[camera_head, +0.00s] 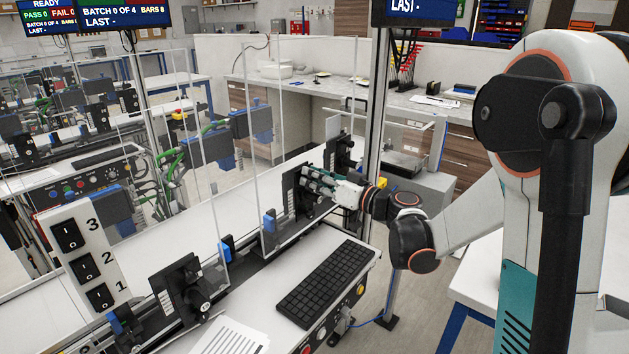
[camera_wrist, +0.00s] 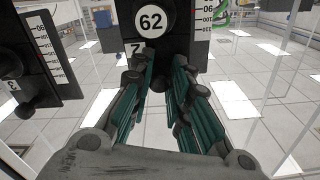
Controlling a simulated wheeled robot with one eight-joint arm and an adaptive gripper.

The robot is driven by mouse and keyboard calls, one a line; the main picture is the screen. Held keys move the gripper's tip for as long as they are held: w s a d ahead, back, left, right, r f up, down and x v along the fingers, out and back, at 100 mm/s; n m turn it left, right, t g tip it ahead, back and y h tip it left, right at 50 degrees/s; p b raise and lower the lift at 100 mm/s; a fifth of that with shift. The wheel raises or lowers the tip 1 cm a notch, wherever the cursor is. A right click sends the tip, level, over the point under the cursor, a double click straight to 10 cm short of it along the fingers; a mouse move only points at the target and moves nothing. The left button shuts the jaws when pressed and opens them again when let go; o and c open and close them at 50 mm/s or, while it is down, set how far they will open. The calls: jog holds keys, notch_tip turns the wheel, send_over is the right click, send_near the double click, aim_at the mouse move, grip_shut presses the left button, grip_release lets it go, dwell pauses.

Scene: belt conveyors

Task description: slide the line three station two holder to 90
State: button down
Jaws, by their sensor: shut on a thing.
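The station two holder (camera_head: 290,195) is a black upright unit on the front rail of the nearest conveyor, the middle of three similar units. In the wrist view its black body (camera_wrist: 184,35) carries a round white disc reading 62 and a white scale with a red mark. My gripper (camera_head: 311,180) reaches it from the right. In the wrist view the teal-padded fingers of my gripper (camera_wrist: 160,68) are closed in on the holder just below the disc. The part between the fingertips is mostly hidden.
Another black holder (camera_head: 180,290) stands nearer on the left; one (camera_head: 343,152) is beyond my gripper. A keyboard (camera_head: 325,283) lies on the console below. Clear panels (camera_head: 282,120) and a metal post (camera_head: 376,110) stand close by. A switch box (camera_head: 82,262) numbered 1 to 3 is left.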

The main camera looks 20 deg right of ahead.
jog(key=c, duration=1.5)
grip_release()
jog(key=shift+d, duration=0.1)
jog(key=v, duration=1.2)
jog(key=shift+f, duration=0.1)
jog(key=s+a+r+m+g+h+p, duration=0.1)
jog(key=s+a+g+h, duration=0.2)
jog(key=a, duration=0.6)
jog(key=s+a+m+g+h, duration=0.1)
jog(key=s+a+m+g, duration=0.2)
jog(key=a, duration=0.5)
jog(key=s+d+f+h, duration=0.2)
jog(key=s+d, duration=0.1)
jog(key=s, duration=0.3)
jog(key=s+d+f+g+h, duration=0.1)
jog(key=s+d+f+h, duration=0.1)
jog(key=s+d, duration=0.2)
jog(key=s+d+f+h+b, duration=0.1)
jog(key=s+d+f+h, duration=0.1)
jog(key=s, duration=0.6)
jog(key=shift+s+d+f+h, duration=0.3)
jog(key=shift+s+d+f, duration=0.15)
jog(key=shift+d, duration=0.2)
